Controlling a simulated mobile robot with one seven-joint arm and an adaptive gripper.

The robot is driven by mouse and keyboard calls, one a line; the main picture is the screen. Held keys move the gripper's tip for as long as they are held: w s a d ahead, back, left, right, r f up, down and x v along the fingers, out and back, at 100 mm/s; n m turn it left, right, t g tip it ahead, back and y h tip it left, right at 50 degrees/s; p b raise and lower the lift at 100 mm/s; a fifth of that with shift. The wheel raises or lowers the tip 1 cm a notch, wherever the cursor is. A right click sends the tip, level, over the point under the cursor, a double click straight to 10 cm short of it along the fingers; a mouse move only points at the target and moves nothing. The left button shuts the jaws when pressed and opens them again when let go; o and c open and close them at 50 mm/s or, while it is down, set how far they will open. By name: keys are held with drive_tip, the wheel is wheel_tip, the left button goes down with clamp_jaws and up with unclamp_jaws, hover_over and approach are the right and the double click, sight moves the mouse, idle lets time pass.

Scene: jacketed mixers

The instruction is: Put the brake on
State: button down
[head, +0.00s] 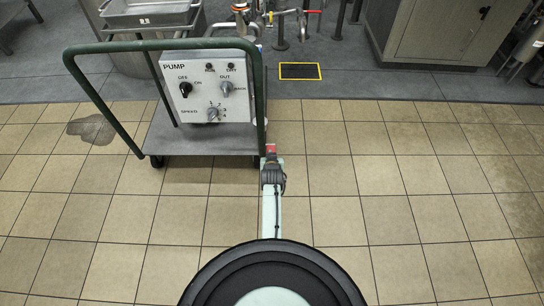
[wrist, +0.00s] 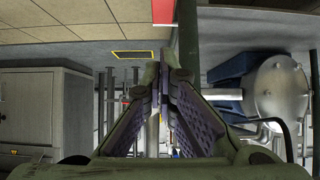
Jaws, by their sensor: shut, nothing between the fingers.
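The pump cart (head: 200,140) stands on the tiles with a green tube handle (head: 105,105) and a grey panel (head: 205,85) marked PUMP. A small red piece (head: 270,149) is at the cart's right front corner, by the foot of the green tube; I take it for the brake. My gripper (head: 271,164) is just in front of it, mostly hidden by my own arm. In the wrist view my gripper (wrist: 165,64) is shut and empty. The red piece (wrist: 163,10) shows at the top edge beside a green tube (wrist: 188,40), and I cannot tell whether the fingers touch it.
The panel carries several knobs. Pipes and valves with red and yellow handles (head: 290,12) stand behind the cart, beside a yellow-edged black floor plate (head: 300,71). A grey cabinet (head: 440,30) is at the back right. The tiles (head: 380,180) right of the cart are clear.

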drive_tip(key=b+x, duration=0.3)
drive_tip(key=f+b+x, duration=0.1)
drive_tip(key=b+x, duration=0.3)
drive_tip(key=s+b+x, duration=0.1)
drive_tip(key=b+x, duration=0.2)
drive_tip(key=b, duration=0.1)
drive_tip(key=shift+w+f, duration=0.15)
drive_tip(key=shift+f, duration=0.2)
drive_tip(key=shift+w+f+b, duration=0.25)
drive_tip(key=shift+f+b, duration=0.8)
drive_tip(key=shift+b, duration=0.2)
drive_tip(key=shift+w+f+b, duration=0.1)
drive_tip(key=shift+f+b, duration=0.55)
drive_tip(key=shift+f, duration=0.1)
